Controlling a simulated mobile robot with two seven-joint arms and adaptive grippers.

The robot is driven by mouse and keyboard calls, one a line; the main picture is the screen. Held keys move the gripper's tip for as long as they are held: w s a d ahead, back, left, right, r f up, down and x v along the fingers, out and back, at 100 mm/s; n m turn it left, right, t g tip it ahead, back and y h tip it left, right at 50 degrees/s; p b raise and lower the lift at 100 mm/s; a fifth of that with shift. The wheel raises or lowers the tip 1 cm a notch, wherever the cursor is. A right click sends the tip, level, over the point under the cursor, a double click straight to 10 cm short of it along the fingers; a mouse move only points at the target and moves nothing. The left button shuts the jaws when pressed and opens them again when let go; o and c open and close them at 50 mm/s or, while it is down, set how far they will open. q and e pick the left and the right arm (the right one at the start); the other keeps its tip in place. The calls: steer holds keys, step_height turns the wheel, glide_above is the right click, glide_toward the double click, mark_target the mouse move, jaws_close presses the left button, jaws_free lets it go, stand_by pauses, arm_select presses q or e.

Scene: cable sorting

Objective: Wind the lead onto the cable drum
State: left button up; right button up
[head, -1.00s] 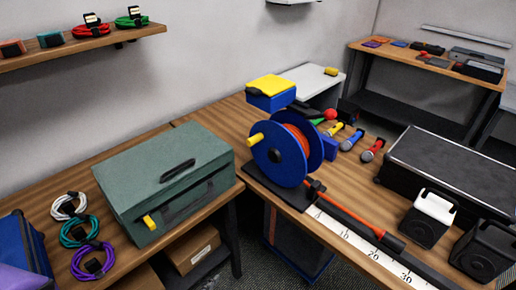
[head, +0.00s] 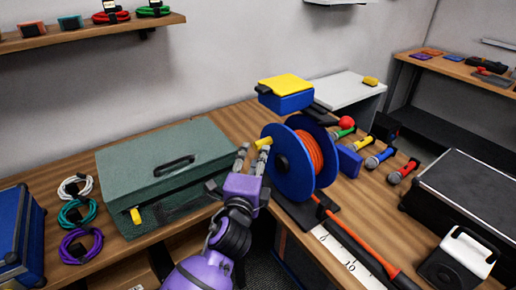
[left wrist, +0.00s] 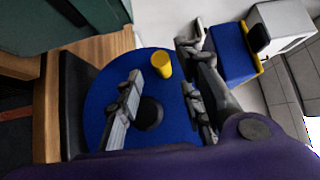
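The cable drum (head: 283,176) has blue flanges and stands upright on a dark base on the table. Orange lead (head: 309,150) is wound on its core, and a stretch of it runs off along the table to the front right. The drum's yellow crank handle (head: 263,143) sticks out from the near flange; it also shows in the left wrist view (left wrist: 162,64). My left gripper (head: 252,152) is open beside the handle, its fingers apart with the handle just ahead between them in the left wrist view (left wrist: 160,90). My right gripper is not in view.
A green case (head: 150,165) stands left of the drum, with coiled cables (head: 78,214) beyond it. A blue box with a yellow lid (head: 286,95) stands behind the drum. Several microphones (head: 380,158) lie to its right. A ruler strip (head: 340,255) runs along the front edge.

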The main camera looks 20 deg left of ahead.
mark_target(258, 149)
arm_select(q)
steer(key=w, duration=0.5)
steer(key=shift+w+a, duration=0.1)
steer(key=shift+a, duration=0.1)
jaws_close()
